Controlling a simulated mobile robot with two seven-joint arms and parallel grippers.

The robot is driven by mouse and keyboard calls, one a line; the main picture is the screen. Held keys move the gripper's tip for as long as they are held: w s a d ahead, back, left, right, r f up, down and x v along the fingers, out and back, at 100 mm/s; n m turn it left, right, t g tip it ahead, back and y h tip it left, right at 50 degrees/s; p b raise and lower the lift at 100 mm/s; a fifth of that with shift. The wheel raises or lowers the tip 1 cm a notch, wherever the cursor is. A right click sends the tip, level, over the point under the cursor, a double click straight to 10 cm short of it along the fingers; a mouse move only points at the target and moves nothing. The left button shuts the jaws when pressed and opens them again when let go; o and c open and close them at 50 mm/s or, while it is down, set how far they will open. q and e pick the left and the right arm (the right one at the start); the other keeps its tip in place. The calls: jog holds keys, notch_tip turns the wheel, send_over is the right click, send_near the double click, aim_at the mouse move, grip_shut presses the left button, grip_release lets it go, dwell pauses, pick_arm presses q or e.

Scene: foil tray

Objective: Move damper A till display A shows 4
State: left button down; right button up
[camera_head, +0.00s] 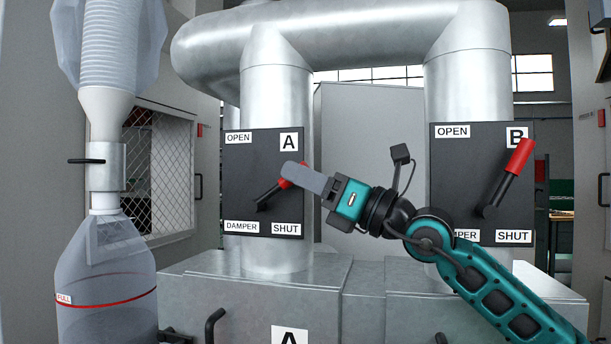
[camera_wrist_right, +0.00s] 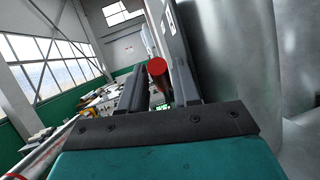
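Damper A is a black plate (camera_head: 236,180) marked OPEN at upper left and SHUT at lower right. Its lever (camera_head: 268,196) has a red grip and slants up to the right from its pivot. My right gripper (camera_head: 291,173) is at the red grip, and its fingers hide part of it. In the right wrist view the red grip end (camera_wrist_right: 157,67) sits between the two fingers, which stand apart with a slim gap on the right. A firm hold does not show. No reading of display A shows. My left gripper is out of view.
Damper B's plate (camera_head: 450,190) with a red-gripped lever (camera_head: 518,158) stands to the right, behind my right arm. A clear bagged vessel (camera_head: 108,270) with a red line stands at left. An A label (camera_head: 289,337) is on the metal box below.

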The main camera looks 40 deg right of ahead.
grip_shut()
jog(key=shift+r, duration=0.1)
jog(key=shift+r+p, duration=0.25)
jog(key=shift+p, duration=0.2)
jog(key=shift+w+a+r+g+h+p, duration=0.1)
jog(key=shift+w+r+g+h+p, duration=0.15)
jog(key=shift+r+g+p, duration=0.5)
jog(key=shift+w+a+f+p, duration=0.1)
jog(key=shift+a+f+p, duration=0.05)
jog(key=shift+f+p, duration=0.2)
jog(key=shift+n, duration=0.3)
grip_release()
